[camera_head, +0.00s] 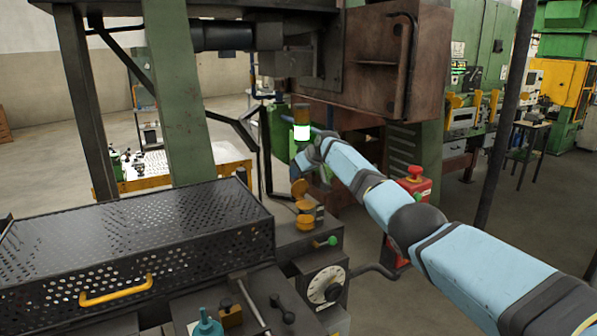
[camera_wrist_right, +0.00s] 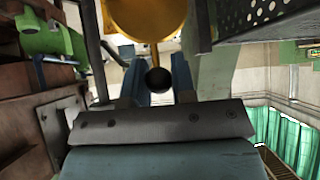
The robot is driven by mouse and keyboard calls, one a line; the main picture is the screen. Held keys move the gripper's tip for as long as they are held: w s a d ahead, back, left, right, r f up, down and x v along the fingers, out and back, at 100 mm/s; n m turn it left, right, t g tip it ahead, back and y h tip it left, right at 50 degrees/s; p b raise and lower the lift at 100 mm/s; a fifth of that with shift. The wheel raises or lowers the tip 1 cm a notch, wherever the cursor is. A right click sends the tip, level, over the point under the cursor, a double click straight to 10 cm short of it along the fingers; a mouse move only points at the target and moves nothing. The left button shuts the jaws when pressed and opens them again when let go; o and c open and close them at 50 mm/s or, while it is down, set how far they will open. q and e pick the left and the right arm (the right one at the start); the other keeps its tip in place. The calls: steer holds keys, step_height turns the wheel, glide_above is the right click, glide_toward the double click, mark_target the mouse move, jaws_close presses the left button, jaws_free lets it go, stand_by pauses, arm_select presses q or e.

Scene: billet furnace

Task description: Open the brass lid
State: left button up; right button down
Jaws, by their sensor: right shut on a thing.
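The brass lid (camera_wrist_right: 145,15) shows as a rounded yellow piece at the top of the wrist view. A thin stem ends in a dark ball knob (camera_wrist_right: 158,80) below it. My right gripper (camera_wrist_right: 158,78) has its two blue fingers on either side of the knob and is shut on it. In the head view, my right gripper (camera_head: 298,170) reaches down at small brass parts (camera_head: 305,222) on the grey machine's corner. The gripper partly hides them, and I cannot tell how far the lid is tilted. My left gripper is not in view.
A perforated black cover (camera_head: 140,235) with a yellow handle (camera_head: 116,290) lies left of the brass parts. A dial (camera_head: 325,287) and a green knob (camera_head: 326,242) sit on the machine just below. A green post (camera_head: 178,90) and a rusty brown housing (camera_head: 375,60) stand behind.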

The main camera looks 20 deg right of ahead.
steer(key=c, duration=0.9)
jaws_free()
steer(key=shift+d+f, duration=0.15)
steer(key=shift+d, duration=0.05)
steer(key=shift+c, duration=0.2)
steer(key=shift+a, duration=0.1)
steer(key=shift+s, duration=0.1)
steer(key=b+v, duration=0.2)
steer(key=v, duration=1.1)
steer(key=shift+s+r, duration=0.2)
steer(key=shift+r, duration=0.1)
